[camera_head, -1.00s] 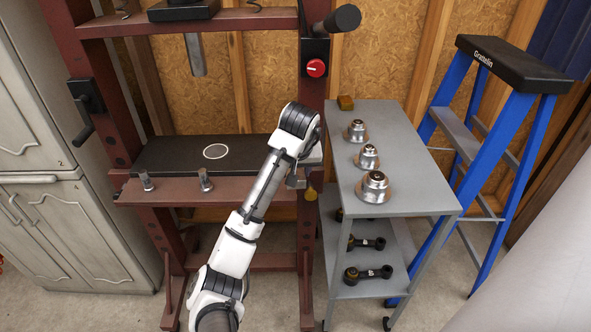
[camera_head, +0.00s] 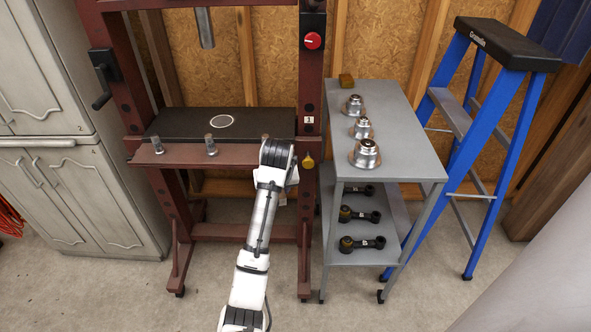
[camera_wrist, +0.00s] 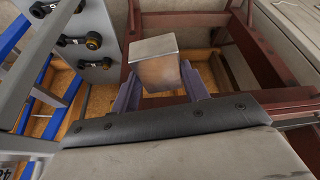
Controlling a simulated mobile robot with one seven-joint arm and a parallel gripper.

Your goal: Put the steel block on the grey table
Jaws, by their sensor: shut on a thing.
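The steel block (camera_wrist: 155,66) shows in the wrist view between the two fingers of my gripper (camera_wrist: 160,85), which is shut on it. In the head view my arm's wrist hides the gripper and the block, in front of the press near its right post. The grey table (camera_head: 385,115) stands to the right of the press in the head view.
The red press frame (camera_head: 309,190) stands left of the table, with a black plate (camera_head: 255,122) and upright pins. Black arm-like parts (camera_head: 362,243) lie on the table's lower shelf. A blue stepladder (camera_head: 465,150) stands close on the right. The table top's front right part is clear.

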